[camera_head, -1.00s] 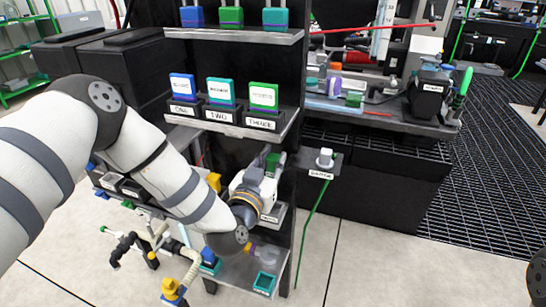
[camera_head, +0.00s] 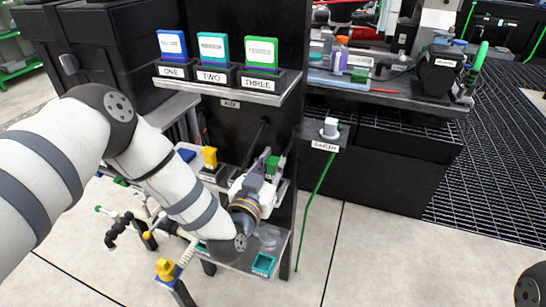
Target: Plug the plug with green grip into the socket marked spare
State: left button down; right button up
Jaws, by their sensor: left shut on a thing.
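My left gripper (camera_head: 264,180) is shut on the plug with green grip (camera_head: 273,166), in front of the black rack's lower part. The green grip shows between the fingers; the plug's front end is hidden. A small bracket (camera_head: 322,146) to the right of the gripper carries a pale, upright plug-like piece (camera_head: 330,127), with a green cord hanging below. Its label is too small to read surely. I cannot make out a socket label reading spare. My right gripper is not in view.
A shelf (camera_head: 222,92) labelled ONE, TWO and THREE holds blue, teal and green boxes above the gripper. A yellow piece (camera_head: 209,157) stands left of the gripper. A low shelf with a teal tray (camera_head: 263,264) lies below. Open floor (camera_head: 380,260) is at right.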

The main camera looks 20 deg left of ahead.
pick_arm(q)
jog(key=shift+f, duration=0.7)
jog(key=c, duration=1.3)
grip_release()
jog(key=shift+c, duration=0.2)
jog(key=s, duration=1.2)
jog(key=shift+a, duration=0.25)
